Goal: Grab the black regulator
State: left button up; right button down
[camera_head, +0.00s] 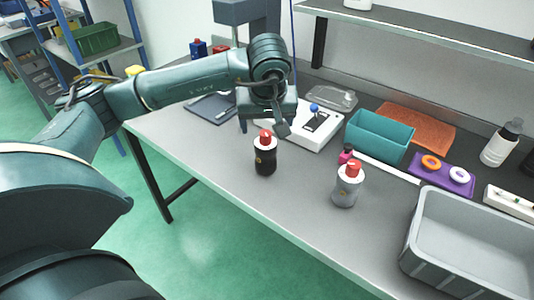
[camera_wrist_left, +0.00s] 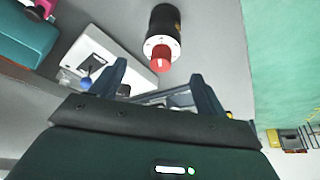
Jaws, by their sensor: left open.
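The black regulator (camera_head: 265,157), a dark cylinder with a white collar and red cap, stands upright on the grey table (camera_head: 215,150) near its front edge. In the left wrist view the black regulator (camera_wrist_left: 164,35) appears just beyond the fingertips, its red cap toward the gripper. My left gripper (camera_head: 262,125) is above and slightly behind the regulator in the head view. In the left wrist view my left gripper (camera_wrist_left: 160,78) has its fingers apart with nothing between them. My right gripper is not in view.
A grey regulator with red cap (camera_head: 347,186) stands to the right. Behind are a white device (camera_head: 318,128), a teal bin (camera_head: 380,136) and a pink-and-black item (camera_head: 346,154). A large grey crate (camera_head: 415,240) fills the right front. Bare table surrounds the black regulator.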

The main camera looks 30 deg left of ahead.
aim_at(266, 133)
pick_arm(q)
jog(key=shift+p+x, duration=0.7)
jog(key=shift+x, duration=2.4)
jog(key=shift+s+d, duration=0.1)
jog(key=shift+s, duration=0.05)
jog(key=shift+c, duration=0.4)
jog(key=c, duration=1.5)
